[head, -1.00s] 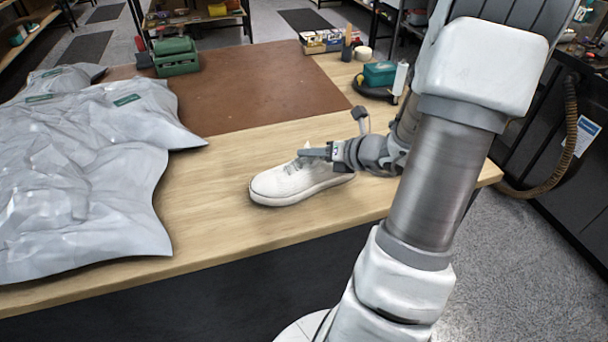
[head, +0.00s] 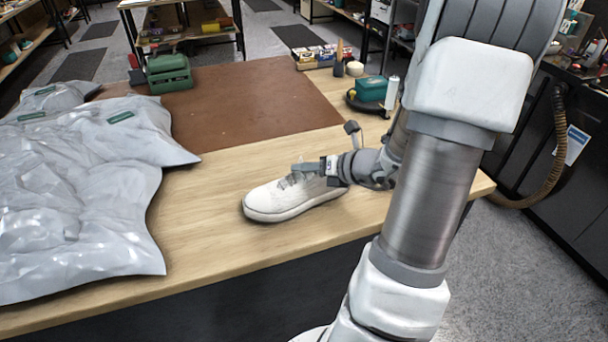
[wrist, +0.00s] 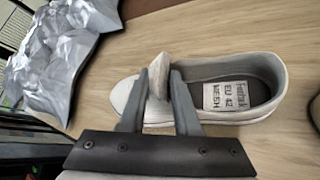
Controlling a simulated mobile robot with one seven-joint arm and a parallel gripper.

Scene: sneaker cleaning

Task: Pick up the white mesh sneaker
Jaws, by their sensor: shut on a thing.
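The white mesh sneaker (head: 278,200) is on the wooden table near its front edge, toe to the left in the head view. In the wrist view the sneaker (wrist: 236,68) lies below my gripper (wrist: 159,78), with its opening and an insole label reading "EU 42 MESH" visible. My gripper (head: 303,169) is at the sneaker's tongue and lace area. Its two fingers are shut on the pale tongue, which sticks up between them. The heel side of the sneaker is partly hidden by my gripper in the head view. I cannot tell whether the sole touches the table.
Crumpled grey plastic bags (head: 80,200) cover the table's left side. A brown mat (head: 240,105) lies behind the sneaker. A green device (head: 168,74) and a teal box (head: 372,88) stand farther back. Bare wood (head: 195,225) lies left of the sneaker.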

